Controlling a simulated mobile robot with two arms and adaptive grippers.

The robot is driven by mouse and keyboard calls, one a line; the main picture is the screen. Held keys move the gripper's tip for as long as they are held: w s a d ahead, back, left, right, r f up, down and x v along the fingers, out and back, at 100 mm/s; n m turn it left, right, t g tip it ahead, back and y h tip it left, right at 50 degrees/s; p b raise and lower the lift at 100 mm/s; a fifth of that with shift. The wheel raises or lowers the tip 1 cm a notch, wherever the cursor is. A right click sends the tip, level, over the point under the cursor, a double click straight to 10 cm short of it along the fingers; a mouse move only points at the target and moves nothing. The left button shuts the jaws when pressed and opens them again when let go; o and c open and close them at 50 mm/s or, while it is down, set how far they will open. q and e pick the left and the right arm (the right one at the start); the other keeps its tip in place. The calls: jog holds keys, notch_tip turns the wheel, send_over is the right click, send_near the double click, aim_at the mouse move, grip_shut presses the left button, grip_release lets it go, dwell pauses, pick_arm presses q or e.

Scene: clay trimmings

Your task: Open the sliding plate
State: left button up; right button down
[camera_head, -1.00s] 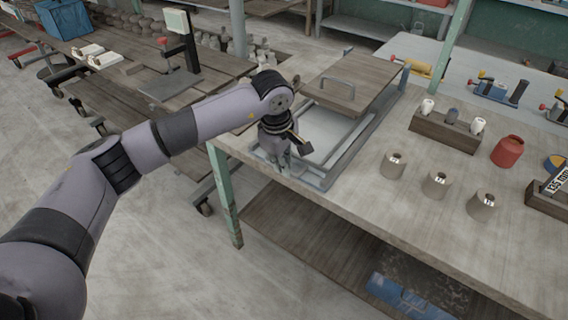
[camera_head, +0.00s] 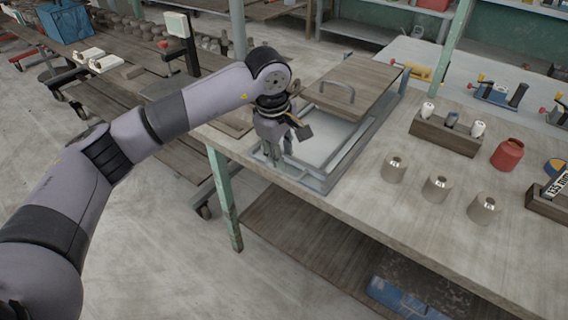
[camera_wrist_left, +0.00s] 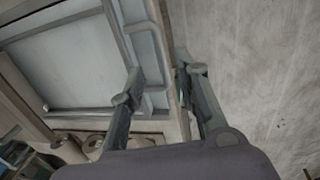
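The sliding plate (camera_head: 362,82) is a brown wooden board with a metal loop handle (camera_head: 338,90) near its front end. It lies over the back part of a grey metal frame (camera_head: 350,150) on the workbench. The front part of the frame is uncovered and shows a pale surface (camera_head: 315,135). My left gripper (camera_head: 275,160) points down at the frame's front left end, apart from the plate and handle. In the left wrist view its fingers (camera_wrist_left: 165,98) are spread, with the frame and bench edge below between them; contact cannot be told. My right gripper is out of view.
On the bench (camera_head: 330,205), right of the frame, stand several grey cylinders (camera_head: 437,188), a wooden holder (camera_head: 445,132) and a red jar (camera_head: 507,154). A lower wooden table (camera_head: 150,120) with a stand is at the left.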

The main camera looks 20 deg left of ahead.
aim_at(288, 174)
pick_arm(q)
notch_tip(288, 174, up, 6)
jog(key=s, duration=0.1)
jog(key=shift+a+r, duration=0.2)
jog(key=shift+r, duration=0.05)
jog(key=shift+c, duration=0.5)
